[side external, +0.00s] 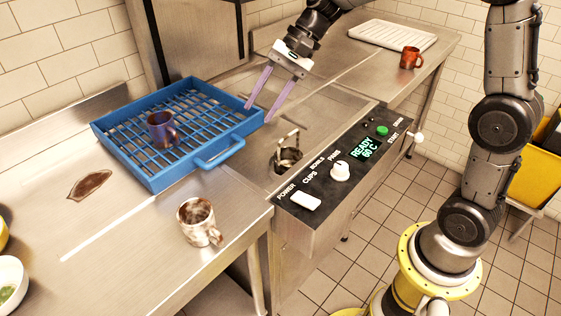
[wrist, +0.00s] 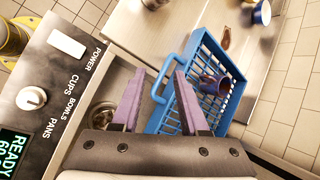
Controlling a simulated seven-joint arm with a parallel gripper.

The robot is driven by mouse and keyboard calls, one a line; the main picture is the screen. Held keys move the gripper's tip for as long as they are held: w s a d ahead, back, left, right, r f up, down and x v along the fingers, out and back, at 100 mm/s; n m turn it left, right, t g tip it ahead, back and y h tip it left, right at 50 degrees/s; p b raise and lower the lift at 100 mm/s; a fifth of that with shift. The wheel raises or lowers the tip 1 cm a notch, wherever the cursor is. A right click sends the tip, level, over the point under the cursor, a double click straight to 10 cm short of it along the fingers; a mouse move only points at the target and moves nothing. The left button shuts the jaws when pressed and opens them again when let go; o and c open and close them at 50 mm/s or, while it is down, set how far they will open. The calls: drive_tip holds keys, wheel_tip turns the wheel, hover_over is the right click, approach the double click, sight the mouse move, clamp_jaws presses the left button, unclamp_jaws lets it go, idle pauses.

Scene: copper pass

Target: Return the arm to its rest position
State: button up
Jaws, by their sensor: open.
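My gripper (side external: 269,100) hangs in the air over the steel counter, just right of the blue rack in the side view. Its two lilac fingers are apart with nothing between them. In the wrist view the open fingers of my gripper (wrist: 158,100) reach up from the bottom, and the rack's handle shows beyond them. My arm reaches in from the top right of the side view.
A blue rack (side external: 204,159) holds a dark blue-brown mug (side external: 161,130). A stained white mug (side external: 198,222) stands in front. A control panel (side external: 325,172) reads READY. An orange mug (side external: 410,58) and white drainboard (side external: 392,36) are at the back. A brown spill (side external: 90,185) lies left.

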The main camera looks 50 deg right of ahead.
drive_tip(key=s+d+n+t+h, duration=0.1)
drive_tip(key=s+n, duration=0.3)
drive_tip(key=s, duration=0.4)
drive_tip(key=s+d+n+t+h, duration=0.1)
drive_tip(key=s+d+n+h, duration=0.2)
drive_tip(key=s, duration=0.6)
drive_tip(key=s+d+n+t+h, duration=0.1)
drive_tip(key=s+d+n+h, duration=0.2)
drive_tip(key=s, duration=0.5)
drive_tip(key=shift+s+f+n, duration=0.15)
drive_tip(key=shift+f+n, duration=0.1)
drive_tip(key=shift+n, duration=0.65)
